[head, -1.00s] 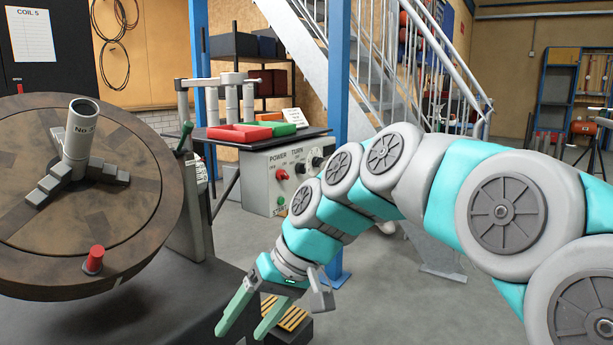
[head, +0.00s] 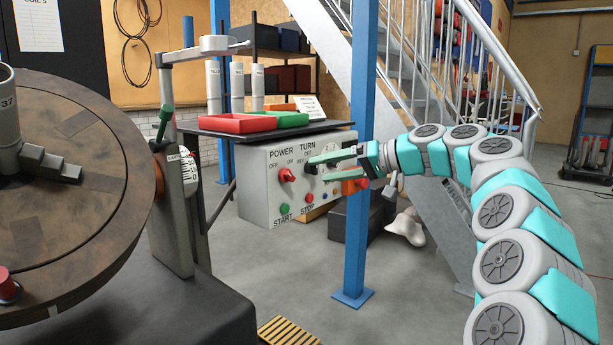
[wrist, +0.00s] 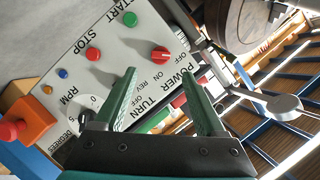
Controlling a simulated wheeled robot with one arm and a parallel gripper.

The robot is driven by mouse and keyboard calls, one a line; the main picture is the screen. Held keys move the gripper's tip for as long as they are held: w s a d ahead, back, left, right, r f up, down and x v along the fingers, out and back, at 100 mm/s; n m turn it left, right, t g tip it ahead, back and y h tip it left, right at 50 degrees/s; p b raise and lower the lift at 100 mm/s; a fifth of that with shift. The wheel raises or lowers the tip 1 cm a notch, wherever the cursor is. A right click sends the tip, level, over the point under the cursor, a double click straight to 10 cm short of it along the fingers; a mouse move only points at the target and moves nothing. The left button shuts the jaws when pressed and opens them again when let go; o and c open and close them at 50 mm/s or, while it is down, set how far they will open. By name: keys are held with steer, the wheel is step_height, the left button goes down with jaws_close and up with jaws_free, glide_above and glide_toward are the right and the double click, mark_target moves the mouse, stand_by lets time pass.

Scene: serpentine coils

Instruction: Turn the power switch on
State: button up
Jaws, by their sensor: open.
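The red power switch (head: 287,175) is a knob on the grey control box (head: 256,199), under the word POWER with OFF and ON marks beside it. It also shows in the wrist view (wrist: 161,54), beyond my fingertips. My gripper (head: 308,162) is open, with its green fingers pointing left across the upper part of the box face. In the wrist view my gripper (wrist: 162,75) has its two fingers apart with nothing between them. The red switch lies just past the fingertips, apart from them.
A green START button (head: 285,209) and a red STOP button (head: 309,197) sit low on the panel. An orange block with a red button (wrist: 14,130) is at its side. The blue post (head: 362,140) stands close to my arm. A large round table (head: 80,180) is at left.

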mark_target(293, 176)
steer(key=x, duration=0.7)
steer(key=shift+a+f, duration=0.15)
steer(key=shift+a, duration=0.15)
jaws_close()
